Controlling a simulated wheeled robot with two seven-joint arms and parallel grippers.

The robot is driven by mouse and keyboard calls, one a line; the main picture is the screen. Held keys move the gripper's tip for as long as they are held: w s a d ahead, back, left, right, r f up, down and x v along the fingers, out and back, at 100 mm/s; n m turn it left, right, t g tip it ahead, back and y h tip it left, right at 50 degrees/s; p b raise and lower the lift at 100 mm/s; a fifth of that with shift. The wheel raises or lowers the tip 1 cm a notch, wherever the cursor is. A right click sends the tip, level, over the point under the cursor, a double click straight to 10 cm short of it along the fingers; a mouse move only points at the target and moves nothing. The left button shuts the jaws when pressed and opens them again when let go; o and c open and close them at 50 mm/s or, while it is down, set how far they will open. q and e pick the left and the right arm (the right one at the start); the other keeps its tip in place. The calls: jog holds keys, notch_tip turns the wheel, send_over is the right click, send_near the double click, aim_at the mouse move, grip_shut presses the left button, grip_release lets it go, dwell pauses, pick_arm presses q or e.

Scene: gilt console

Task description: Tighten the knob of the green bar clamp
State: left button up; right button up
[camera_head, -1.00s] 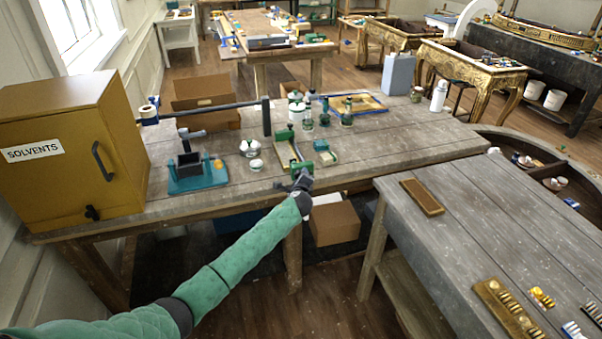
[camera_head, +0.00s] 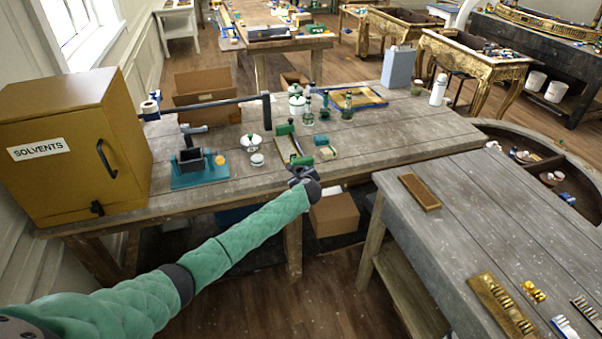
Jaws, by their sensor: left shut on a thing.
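The green bar clamp (camera_head: 284,130) lies on the near part of the grey workbench, its bar running from a far green jaw toward a green end close to the front edge. My left gripper (camera_head: 301,173) is at that near end, at the bench's front edge. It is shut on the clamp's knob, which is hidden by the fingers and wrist. My green-sleeved left arm reaches up to it from the lower left. My right gripper is not in view.
A teal-based vise-like tool (camera_head: 200,178), a lidded glass jar (camera_head: 251,143) and a small white-lidded pot (camera_head: 257,160) stand left of the clamp. Small green and pale blocks (camera_head: 327,153) lie to its right. A yellow solvents cabinet (camera_head: 75,145) fills the bench's left end.

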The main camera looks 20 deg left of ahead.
pick_arm(q)
jog(key=shift+s+f, duration=0.1)
jog(key=shift+f, duration=0.15)
dwell(0.3)
jog(key=o, duration=1)
jog(key=shift+r, duration=0.15)
jog(key=b+v, duration=0.3)
jog(key=v, duration=0.4)
jog(key=shift+s+d+r, duration=0.15)
jog(key=shift+s+d, duration=0.05)
jog(key=shift+d, duration=0.1)
